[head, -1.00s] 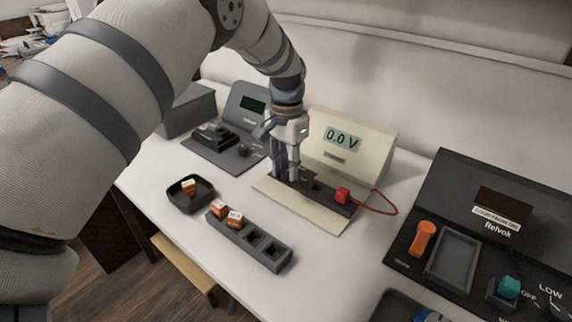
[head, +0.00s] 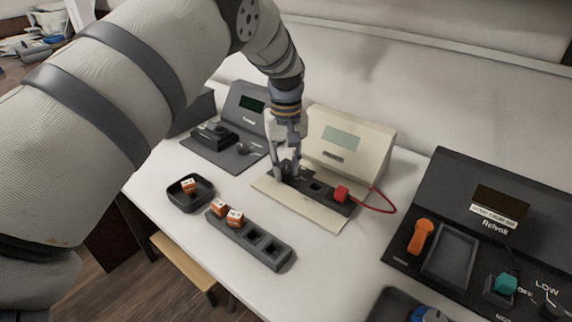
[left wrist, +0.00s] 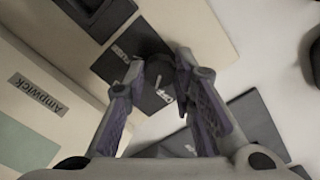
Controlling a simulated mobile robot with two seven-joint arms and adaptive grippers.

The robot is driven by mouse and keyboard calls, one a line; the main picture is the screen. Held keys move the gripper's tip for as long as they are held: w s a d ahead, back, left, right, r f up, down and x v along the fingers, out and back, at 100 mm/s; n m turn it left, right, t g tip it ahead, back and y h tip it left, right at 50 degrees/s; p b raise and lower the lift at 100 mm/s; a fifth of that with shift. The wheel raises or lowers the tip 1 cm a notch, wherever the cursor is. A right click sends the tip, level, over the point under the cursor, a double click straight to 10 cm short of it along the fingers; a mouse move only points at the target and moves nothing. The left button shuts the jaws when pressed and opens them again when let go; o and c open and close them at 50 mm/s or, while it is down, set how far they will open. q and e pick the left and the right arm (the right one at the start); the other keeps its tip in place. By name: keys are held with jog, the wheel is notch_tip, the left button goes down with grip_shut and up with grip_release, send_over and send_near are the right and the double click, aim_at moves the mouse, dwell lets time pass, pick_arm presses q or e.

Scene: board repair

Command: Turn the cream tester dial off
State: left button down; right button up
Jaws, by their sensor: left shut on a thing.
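The cream tester (head: 362,138) stands against the wall, its display (head: 341,139) blank and pale green. A dark panel on its base carries a red plug (head: 341,193) on a red cable. My left gripper (head: 286,170) reaches down onto the left end of this panel and is shut on the dial. In the left wrist view the dark dial (left wrist: 152,66) sits between the fingertips, beside a white "OFF" mark (left wrist: 164,96). My right gripper is not in view.
A dark grey tester (head: 247,105) stands to the left. A small dark tray (head: 204,203) and a slotted block (head: 268,262) with orange-and-white pieces lie in front. The black Relvok unit (head: 469,190) is at right. White tabletop is clear between them.

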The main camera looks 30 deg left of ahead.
aim_at(286, 170)
pick_arm(q)
jog(key=n, duration=0.4)
jog(key=shift+n, duration=0.7)
jog(key=c, duration=1.3)
grip_release()
jog(key=shift+c, duration=0.2)
notch_tip(286, 170, up, 12)
